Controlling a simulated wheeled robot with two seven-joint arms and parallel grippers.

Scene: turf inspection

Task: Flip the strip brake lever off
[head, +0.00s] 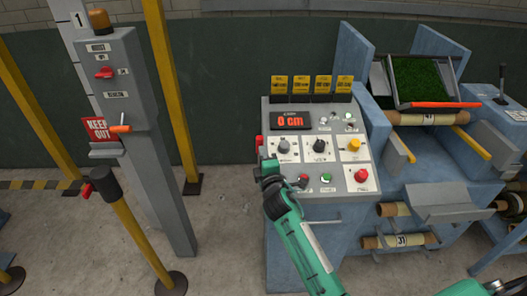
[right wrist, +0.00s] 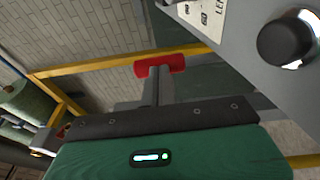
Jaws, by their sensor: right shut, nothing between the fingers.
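A small red handle (head: 259,143) sticks out at the left side of the grey control console (head: 345,205). In the right wrist view a red crossbar handle (right wrist: 160,65) shows just beyond the fingertips; whether they touch it I cannot tell. No label readable here names the strip brake lever. My right gripper (head: 268,168) is at the console's left edge, just below the red handle, its arm coming up from below. Its narrow grey fingers (right wrist: 157,80) are together and empty. My left gripper is not in view.
The console has knobs, buttons and a display (head: 290,120) reading 0 cm. A grey post (head: 145,150) with a red and an orange handle stands left, near a short yellow post (head: 140,235). A blue machine with rolls (head: 430,118) stands right. Bare floor lies between post and console.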

